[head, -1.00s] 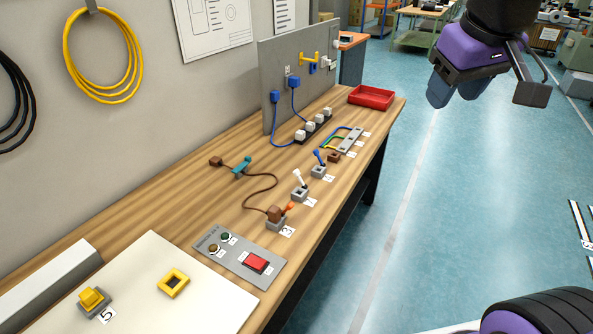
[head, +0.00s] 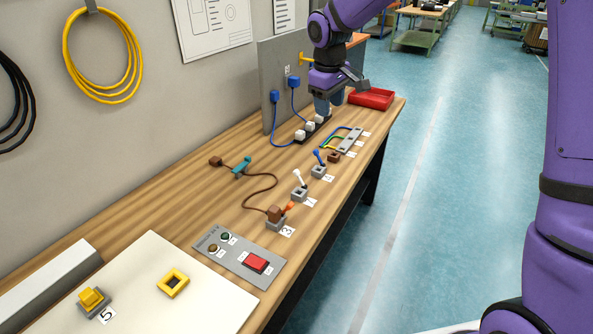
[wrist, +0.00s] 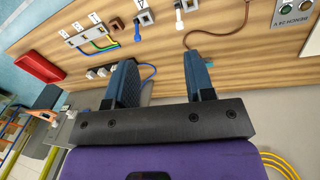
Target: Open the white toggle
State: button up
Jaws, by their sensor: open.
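The white toggle (head: 298,178) stands on a small grey base on the wooden bench, its lever tilted up and to the left in the head view. It also shows in the wrist view (wrist: 179,14), near the top edge. My gripper (head: 329,106) is over the far part of the bench, near the white plugs of the power strip, and well apart from the toggle. In the wrist view its two blue fingers (wrist: 162,72) are spread with nothing between them but bench beyond.
A blue toggle (head: 319,158) and an orange toggle (head: 289,207) flank the white one. A power strip (head: 311,130), a red tray (head: 371,98) and an upright grey panel (head: 268,75) stand at the far end. A brown cable (head: 262,185) curves left of the toggle.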

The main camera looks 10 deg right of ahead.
aim_at(297, 169)
jog(key=w+a+f+n+g+y, duration=0.1)
jog(key=w+a+f, duration=0.25)
jog(key=f, duration=0.45)
jog(key=w+a+f+n, duration=0.1)
jog(key=w+a+f, duration=0.2)
jog(key=w+f, duration=0.35)
jog(key=f, duration=0.8)
jog(key=s+f, duration=0.1)
jog(key=f, duration=0.3)
jog(key=shift+s+a+f, duration=0.1)
jog(key=shift+a+f, duration=0.05)
jog(key=shift+a, duration=0.1)
grip_shut()
